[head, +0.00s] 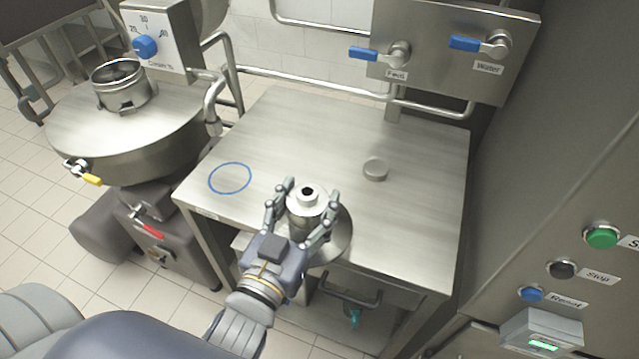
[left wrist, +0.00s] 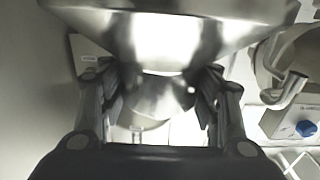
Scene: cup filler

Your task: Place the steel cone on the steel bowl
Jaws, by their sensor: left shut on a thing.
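The steel cone (head: 338,238) is a shiny funnel shape with a narrow neck and a wide flared rim. My left gripper (head: 308,193) is shut on its neck, with one finger on each side. In the head view the cone appears over the front part of the steel table, neck end up; whether it touches the table is unclear. In the left wrist view its flare (left wrist: 165,35) fills the top, with the narrow part between the fingers. The steel bowl (head: 125,135) appears to be the broad round vessel at left, with a cylindrical collar (head: 121,88) on top. My right gripper is not seen.
The steel table (head: 400,210) has a blue circle (head: 230,178) marked at its left and a small round cap (head: 375,169) near its middle. A bent pipe (head: 213,105) stands between table and bowl. A valve panel (head: 450,55) is behind, a button cabinet (head: 570,200) at right.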

